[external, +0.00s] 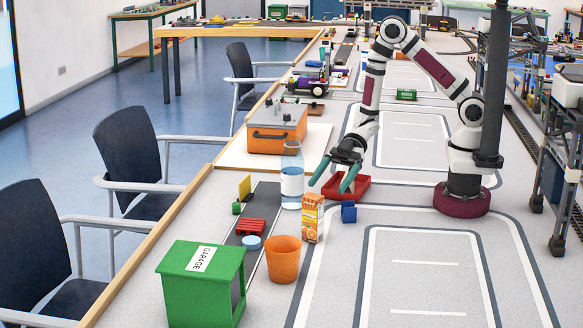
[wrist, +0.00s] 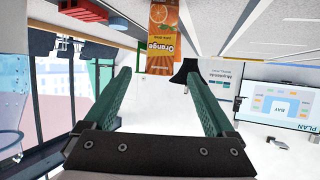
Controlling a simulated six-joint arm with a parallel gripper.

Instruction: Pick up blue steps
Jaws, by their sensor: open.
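The blue steps (external: 349,212) are a small blue stepped block on the grey table. In the external view they stand just right of the orange juice carton (external: 312,218) and in front of the red tray (external: 362,187). My gripper (external: 327,189) is open, its teal fingers tilted down and left above the tray area, behind the steps and carton. In the wrist view my gripper (wrist: 156,74) is spread and empty. The carton (wrist: 163,38) appears upside down beyond the fingertips. I cannot make out the blue steps there.
A water bottle (external: 292,180) stands left of my gripper. The marked table area right of the steps (external: 425,275) is clear.

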